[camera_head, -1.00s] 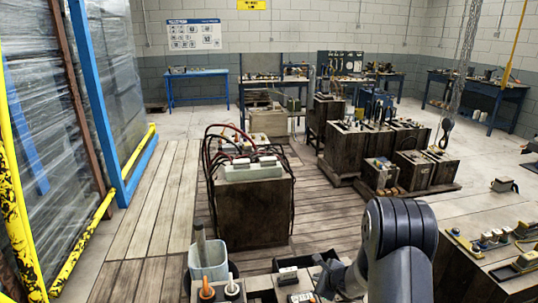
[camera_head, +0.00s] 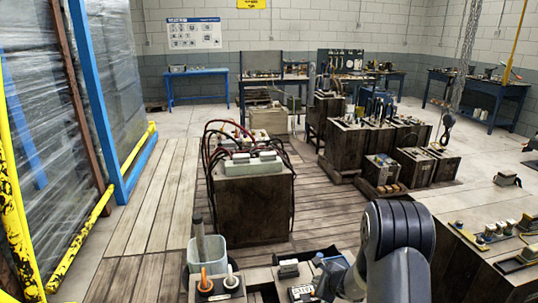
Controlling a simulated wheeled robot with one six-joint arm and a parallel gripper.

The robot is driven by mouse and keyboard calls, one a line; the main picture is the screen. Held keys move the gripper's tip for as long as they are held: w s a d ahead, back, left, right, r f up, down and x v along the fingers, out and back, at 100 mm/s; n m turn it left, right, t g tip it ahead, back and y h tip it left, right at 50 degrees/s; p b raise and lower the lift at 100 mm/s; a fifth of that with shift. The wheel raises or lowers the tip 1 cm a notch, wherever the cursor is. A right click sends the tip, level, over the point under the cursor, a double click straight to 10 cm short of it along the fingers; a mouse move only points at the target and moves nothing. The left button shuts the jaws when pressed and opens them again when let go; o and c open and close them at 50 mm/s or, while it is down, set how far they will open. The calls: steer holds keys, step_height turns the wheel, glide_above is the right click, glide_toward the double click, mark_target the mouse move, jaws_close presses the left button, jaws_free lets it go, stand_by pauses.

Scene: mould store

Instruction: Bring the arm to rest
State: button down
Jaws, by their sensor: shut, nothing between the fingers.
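My dark arm (camera_head: 397,250) rises at the bottom, right of centre, with its bent joint uppermost. My gripper (camera_head: 328,270) shows only in part, to the left of that joint and above the cluttered surface at the bottom edge. It is shut, with nothing seen in it. The arm's lower part is cut off by the picture edge.
Close below are a pale blue cup (camera_head: 208,256) holding a rod, and orange and white plugs (camera_head: 206,282). A wooden crate (camera_head: 253,208) with red and dark hoses stands beyond. A workbench (camera_head: 500,255) is at right. Plank floor (camera_head: 140,240) is clear at left.

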steer(key=shift+f+b, duration=0.1)
steer(key=shift+b, duration=0.65)
steer(key=shift+s, duration=0.15)
steer(key=shift+r+p, duration=0.3)
steer(key=shift+p, duration=1.3)
steer(key=shift+p, duration=0.9)
